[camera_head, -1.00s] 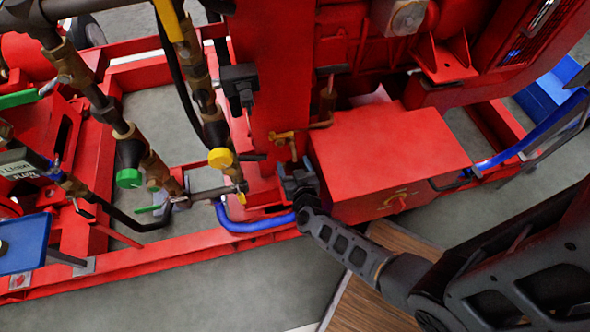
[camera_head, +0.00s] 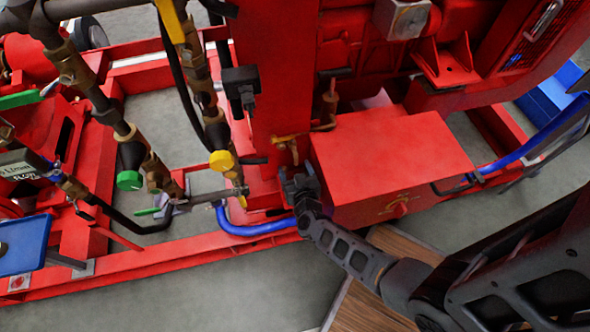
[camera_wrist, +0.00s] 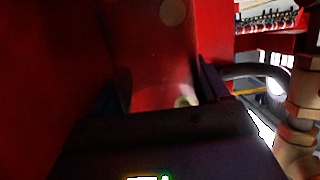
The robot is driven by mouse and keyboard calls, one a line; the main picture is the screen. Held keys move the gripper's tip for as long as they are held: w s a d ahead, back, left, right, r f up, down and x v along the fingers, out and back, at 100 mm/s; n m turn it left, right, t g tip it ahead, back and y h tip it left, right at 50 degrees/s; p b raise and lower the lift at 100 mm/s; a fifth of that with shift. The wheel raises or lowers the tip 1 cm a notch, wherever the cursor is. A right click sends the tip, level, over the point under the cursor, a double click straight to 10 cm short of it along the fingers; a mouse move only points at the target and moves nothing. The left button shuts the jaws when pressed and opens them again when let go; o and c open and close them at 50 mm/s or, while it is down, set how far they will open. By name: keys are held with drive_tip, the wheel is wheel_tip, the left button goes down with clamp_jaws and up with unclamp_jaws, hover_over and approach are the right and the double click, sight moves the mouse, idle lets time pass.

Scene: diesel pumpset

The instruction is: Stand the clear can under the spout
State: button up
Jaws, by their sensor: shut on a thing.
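My gripper (camera_head: 297,182) is beside the left face of the red box, just below a small brass spout (camera_head: 287,141) on the red column. In the wrist view, my gripper (camera_wrist: 160,92) is shut on a see-through, red-tinted round thing, which looks like the clear can (camera_wrist: 155,60). It fills the space between the two dark fingers. The can cannot be made out in the head view, where the gripper covers that place. I cannot tell whether the can's foot touches anything.
The red box (camera_head: 385,165) is close on the gripper's right. A blue hose (camera_head: 255,228) lies to its left, along the red base rail (camera_head: 150,268). A yellow-capped valve (camera_head: 221,160) and brass pipes stand further left. Grey floor (camera_head: 230,298) is clear in front.

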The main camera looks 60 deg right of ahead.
drive_tip(key=shift+f, duration=0.1)
drive_tip(key=o, duration=1.1)
drive_tip(key=shift+s, duration=0.1)
drive_tip(key=p+v, duration=0.2)
drive_tip(key=v, duration=0.5)
drive_tip(key=shift+s+a, duration=0.25)
drive_tip(key=shift+a, duration=0.1)
